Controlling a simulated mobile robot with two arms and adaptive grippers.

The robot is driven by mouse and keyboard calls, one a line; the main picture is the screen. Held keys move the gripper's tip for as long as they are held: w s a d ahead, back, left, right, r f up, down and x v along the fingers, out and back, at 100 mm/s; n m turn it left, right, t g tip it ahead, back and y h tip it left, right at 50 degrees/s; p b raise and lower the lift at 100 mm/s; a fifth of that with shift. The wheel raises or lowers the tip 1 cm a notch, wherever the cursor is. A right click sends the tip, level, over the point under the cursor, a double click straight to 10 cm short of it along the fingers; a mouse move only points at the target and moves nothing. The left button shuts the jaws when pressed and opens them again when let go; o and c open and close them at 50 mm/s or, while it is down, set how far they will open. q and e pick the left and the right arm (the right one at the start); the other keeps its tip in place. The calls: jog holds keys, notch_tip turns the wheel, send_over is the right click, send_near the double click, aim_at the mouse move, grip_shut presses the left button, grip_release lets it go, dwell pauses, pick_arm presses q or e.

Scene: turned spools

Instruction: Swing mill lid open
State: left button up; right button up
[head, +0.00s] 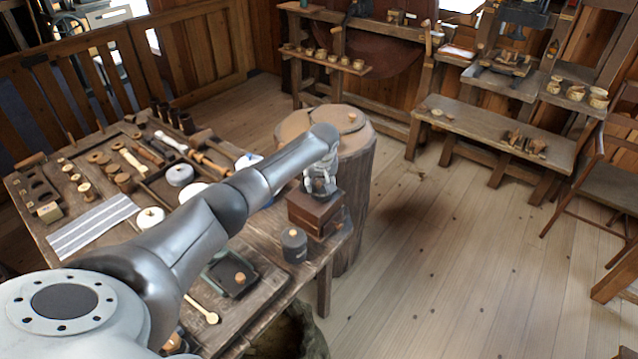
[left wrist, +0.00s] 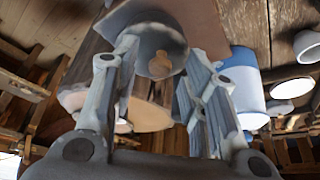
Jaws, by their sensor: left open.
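The mill (head: 312,214) is a brown wooden box at the right corner of the workbench. Its metal top is mostly hidden behind my left gripper (head: 321,184), which is over it. In the left wrist view, a rounded grey metal part (left wrist: 146,30), likely the mill's dome or lid, lies between the spread fingers of my left gripper (left wrist: 160,80). The gripper is open. I cannot tell whether a finger touches the metal, or how the lid stands. My right gripper is in neither view.
A dark lidded canister (head: 294,246) stands close in front of the mill. A large wooden stump (head: 357,150) stands just behind the bench. The workbench (head: 60,222) is crowded with spools and tools. The floor (head: 440,260) to the right is clear.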

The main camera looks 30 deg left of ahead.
pick_arm(q)
grip_shut()
jog(key=shift+d, duration=0.1)
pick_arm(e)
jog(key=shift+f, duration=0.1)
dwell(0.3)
